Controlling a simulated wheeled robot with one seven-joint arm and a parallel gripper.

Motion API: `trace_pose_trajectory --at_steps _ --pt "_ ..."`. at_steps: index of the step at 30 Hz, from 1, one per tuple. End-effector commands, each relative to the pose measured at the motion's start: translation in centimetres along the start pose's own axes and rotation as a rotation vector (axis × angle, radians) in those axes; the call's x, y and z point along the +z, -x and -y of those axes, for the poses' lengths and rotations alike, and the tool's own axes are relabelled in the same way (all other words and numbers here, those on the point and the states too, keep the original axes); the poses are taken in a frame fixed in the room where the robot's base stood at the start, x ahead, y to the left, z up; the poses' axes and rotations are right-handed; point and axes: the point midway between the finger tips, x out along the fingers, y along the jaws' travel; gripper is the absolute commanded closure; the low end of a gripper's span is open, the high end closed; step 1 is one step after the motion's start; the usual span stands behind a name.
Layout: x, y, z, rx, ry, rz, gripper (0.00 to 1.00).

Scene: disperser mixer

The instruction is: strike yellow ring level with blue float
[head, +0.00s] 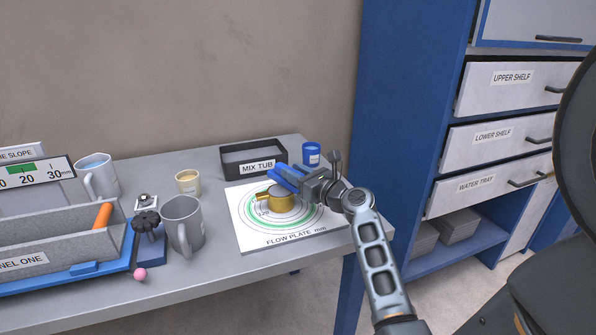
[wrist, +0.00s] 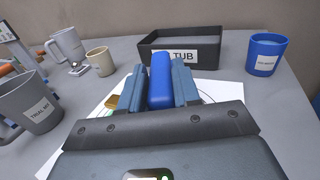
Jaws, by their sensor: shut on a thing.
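The yellow ring (head: 283,203) stands on the white flow plate (head: 254,238), over its printed circles, with a small spout or grip to its left. My gripper (head: 300,180) is right above the ring's right side, shut on the blue float (head: 284,180). In the wrist view the blue float (wrist: 160,82) lies between the two fingers and points away from me. There, only a sliver of the yellow ring (wrist: 112,102) shows left of the fingers. I cannot tell whether the float touches the ring's rim. The ring's contents are hidden.
The black mix tub (head: 253,157) and a blue cup (head: 311,155) stand behind the plate. A beige cup (head: 188,183), a grey mug (head: 183,226) and the grey channel (head: 50,245) are to the left. The table's front edge is close.

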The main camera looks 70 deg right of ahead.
Motion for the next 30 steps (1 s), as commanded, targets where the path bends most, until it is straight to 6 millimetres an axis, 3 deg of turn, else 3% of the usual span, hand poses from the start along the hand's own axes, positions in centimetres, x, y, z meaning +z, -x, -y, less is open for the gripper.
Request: trace_pose_trajectory --at_steps 30 --pt "0.2 0.0 -5.6 0.001 0.000 0.001 1.00"
